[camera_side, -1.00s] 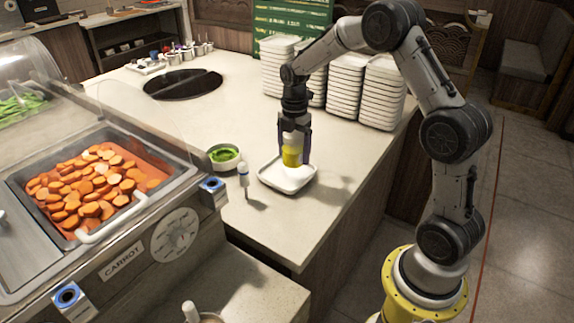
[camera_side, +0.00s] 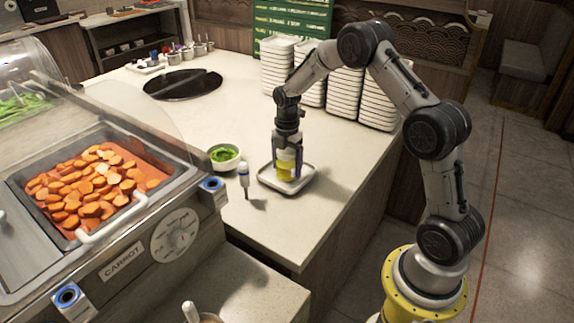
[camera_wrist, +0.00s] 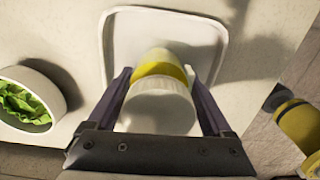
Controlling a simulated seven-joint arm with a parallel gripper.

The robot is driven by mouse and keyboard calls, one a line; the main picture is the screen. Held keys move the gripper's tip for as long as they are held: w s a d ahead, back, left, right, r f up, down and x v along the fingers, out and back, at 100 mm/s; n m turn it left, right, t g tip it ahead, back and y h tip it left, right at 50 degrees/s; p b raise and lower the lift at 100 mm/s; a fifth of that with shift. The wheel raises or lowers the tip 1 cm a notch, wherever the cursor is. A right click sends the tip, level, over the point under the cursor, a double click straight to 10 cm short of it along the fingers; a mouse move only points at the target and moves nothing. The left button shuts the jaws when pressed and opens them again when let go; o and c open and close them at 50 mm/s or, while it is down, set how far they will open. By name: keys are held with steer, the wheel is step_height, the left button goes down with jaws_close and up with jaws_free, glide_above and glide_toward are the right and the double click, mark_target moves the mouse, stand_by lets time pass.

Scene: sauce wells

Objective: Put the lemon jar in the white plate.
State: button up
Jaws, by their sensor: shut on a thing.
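The lemon jar (camera_side: 285,172) has a yellow lower part and a whitish upper part. My gripper (camera_side: 287,160) is shut on it and holds it upright over the white plate (camera_side: 265,182). In the side view the jar's yellow bottom is inside the plate's outline, at or very near its surface; I cannot tell whether it touches. In the wrist view the jar (camera_wrist: 160,105) sits between the two fingers of my gripper (camera_wrist: 160,98), with the square rim of the plate (camera_wrist: 160,14) around it.
Stacks of white plates (camera_side: 345,95) stand behind. The carrot warmer (camera_side: 140,245) is at the left.

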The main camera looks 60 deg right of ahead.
steer(key=o, duration=1.5)
steer(key=shift+f, duration=0.1)
step_height(320, 180, up, 12)
steer(key=shift+r, duration=0.2)
steer(key=s+a+r+m+t, duration=0.2)
steer(key=s+a+r+m, duration=0.35)
steer(key=r, duration=0.25)
steer(key=shift+s+a+r+m+t, duration=0.3)
steer(key=shift+s+a+m+t, duration=0.3)
steer(key=shift+s+a+m, duration=2.3)
steer(key=shift+s+a+r+m+t, duration=0.5)
steer(key=shift+s+m, duration=0.75)
steer(key=shift+s, duration=3.5)
steer(key=shift+s+a+r+m+t, duration=0.15)
steer(key=shift+s+a+m+t, duration=0.55)
steer(key=shift+s+a+m, duration=2.2)
steer(key=shift+s+d+n, duration=0.8)
steer(key=shift+s+d, duration=0.15)
steer(key=shift+d, duration=0.15)
